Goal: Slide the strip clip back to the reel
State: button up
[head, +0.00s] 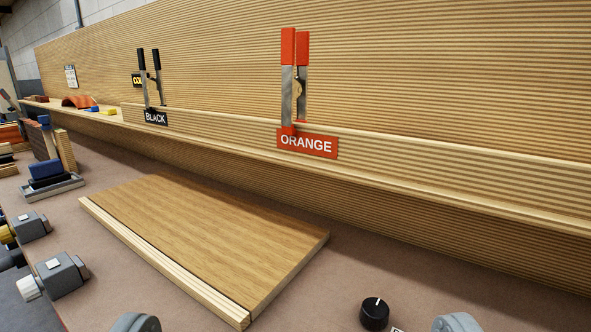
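Two grey rounded tips at the bottom edge look like the fingers of my gripper (296,323). They are wide apart with nothing visible between them; the rest of the gripper is out of frame. I cannot make out a reel or a strip clip for certain. Two spring clips stand upright on the wall ledge: one with black handles (151,80) above a BLACK label, and one with red-orange handles (295,75) above an ORANGE label. My gripper is well in front of both and touches neither.
A wood-faced board (205,235) with a pale front strip (165,265) lies on the brown bench. A black knob (374,313) is at the bottom right. Grey clamp-like fittings (62,275) and small blocks crowd the left. Bench right of the board looks mostly clear.

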aim_at(46, 120)
jog(key=u, duration=1.25)
